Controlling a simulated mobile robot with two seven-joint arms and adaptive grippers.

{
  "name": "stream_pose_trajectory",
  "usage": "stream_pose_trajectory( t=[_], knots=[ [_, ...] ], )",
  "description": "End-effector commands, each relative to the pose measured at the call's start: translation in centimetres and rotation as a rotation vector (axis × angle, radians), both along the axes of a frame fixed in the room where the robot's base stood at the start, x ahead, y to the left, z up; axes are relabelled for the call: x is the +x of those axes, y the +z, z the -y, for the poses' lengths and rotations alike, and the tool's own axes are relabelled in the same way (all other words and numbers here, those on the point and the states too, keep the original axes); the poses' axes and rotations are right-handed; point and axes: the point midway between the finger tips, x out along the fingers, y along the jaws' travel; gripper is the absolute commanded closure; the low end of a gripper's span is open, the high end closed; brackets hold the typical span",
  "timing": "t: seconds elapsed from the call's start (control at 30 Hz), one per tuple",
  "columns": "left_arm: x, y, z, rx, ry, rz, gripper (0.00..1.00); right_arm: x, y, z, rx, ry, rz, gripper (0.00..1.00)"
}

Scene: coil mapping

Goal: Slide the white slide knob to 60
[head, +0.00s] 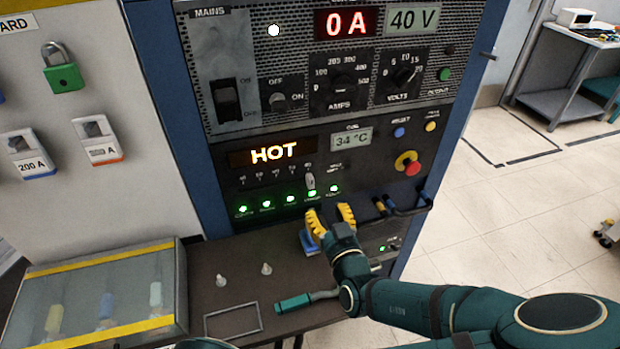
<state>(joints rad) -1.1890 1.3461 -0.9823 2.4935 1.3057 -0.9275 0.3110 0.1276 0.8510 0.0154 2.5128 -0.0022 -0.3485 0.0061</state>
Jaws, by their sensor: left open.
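A small pale knob (310,181) sits on the lower front panel, below the orange HOT display and just above a row of lit green lamps. I take it as the white slide knob; its scale marks are too small to read.
A red stop button (412,168) and blue-and-black handles (405,208) are right of the gripper. A blue object (309,242) is beside the fingers. The brown shelf (205,265) holds small pegs and a teal-handled tool (294,303). A clear case (100,250) stands left.

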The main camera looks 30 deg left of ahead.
Motion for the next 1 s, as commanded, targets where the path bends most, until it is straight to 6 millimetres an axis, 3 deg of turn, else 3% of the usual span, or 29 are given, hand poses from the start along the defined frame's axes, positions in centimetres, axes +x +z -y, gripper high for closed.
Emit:
stream_pose_trajectory(
  t=[0.5, 0.7, 1.0],
  knots=[
    [6.2, -0.1, -7.4, -0.001, 0.003, -0.001, 0.54, 0.0, -0.8, 0.0, 0.0, 0.001, 0.001, 0.58],
    [7.3, 0.0, -8.6, -0.001, 0.001, -0.001, 0.54, 0.1, -0.8, 0.0, 0.0, 0.001, 0.003, 0.58],
    [7.5, 0.0, -8.8, -0.001, 0.0, -0.001, 0.54, 0.1, -0.8, 0.0, 0.0, 0.001, 0.003, 0.58]
  ],
)
